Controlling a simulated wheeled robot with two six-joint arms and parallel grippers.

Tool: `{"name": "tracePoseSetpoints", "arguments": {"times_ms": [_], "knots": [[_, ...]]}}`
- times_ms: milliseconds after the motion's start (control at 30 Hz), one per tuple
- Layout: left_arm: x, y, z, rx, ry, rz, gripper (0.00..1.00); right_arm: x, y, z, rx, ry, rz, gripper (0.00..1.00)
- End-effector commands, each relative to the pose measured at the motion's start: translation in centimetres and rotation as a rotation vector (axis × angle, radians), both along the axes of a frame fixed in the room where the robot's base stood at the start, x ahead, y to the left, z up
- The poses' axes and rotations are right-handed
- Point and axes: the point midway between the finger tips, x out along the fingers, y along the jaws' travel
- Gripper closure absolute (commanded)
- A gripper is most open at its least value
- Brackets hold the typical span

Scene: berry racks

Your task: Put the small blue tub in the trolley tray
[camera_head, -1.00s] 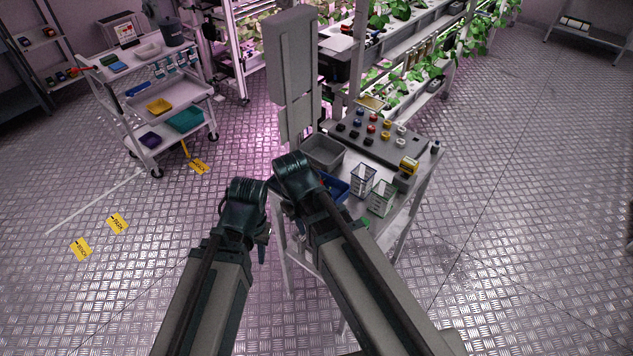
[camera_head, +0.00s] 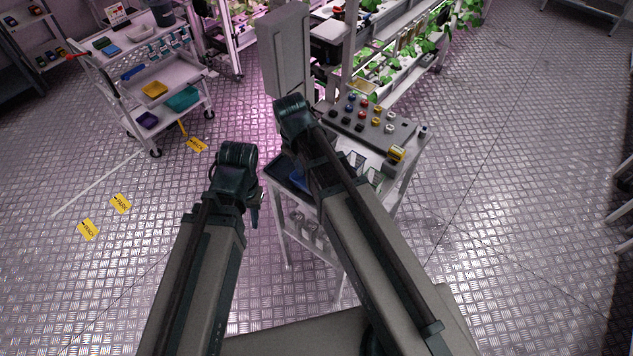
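A blue tub (camera_head: 299,181) stands on the bench (camera_head: 384,198) in the middle, partly hidden by my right arm. The trolley (camera_head: 129,93) stands at the upper left. Its middle tray (camera_head: 181,84) holds a yellow tub (camera_head: 155,90) and a narrow blue item (camera_head: 132,72) lies at its left end. My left gripper (camera_head: 252,212) hangs over open floor left of the bench; its fingers are mostly hidden behind the wrist. My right gripper (camera_head: 293,112) is above the back left part of the bench, its fingers hidden by its wrist.
Two clear baskets (camera_head: 373,178) and a dark board with coloured knobs (camera_head: 365,122) are on the bench. A tall grey panel (camera_head: 284,52) rises behind it. A teal tub (camera_head: 183,98) and purple tub (camera_head: 148,120) sit low on the trolley.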

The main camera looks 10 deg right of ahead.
Motion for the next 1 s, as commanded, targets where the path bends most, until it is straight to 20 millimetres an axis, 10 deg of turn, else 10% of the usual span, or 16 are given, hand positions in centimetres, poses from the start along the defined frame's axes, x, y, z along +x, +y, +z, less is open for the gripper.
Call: {"name": "tracePoseSetpoints", "arguments": {"times_ms": [500,1000], "knots": [[0.0,0.0,-7.4,0.002,0.000,-0.006,0.67,0.5,-0.7,-7.4,0.000,0.000,-0.001,0.89],[0.0,0.0,-9.4,0.001,0.000,-0.005,0.67,0.6,-1.0,-9.4,0.000,0.000,-0.001,0.89]]}}
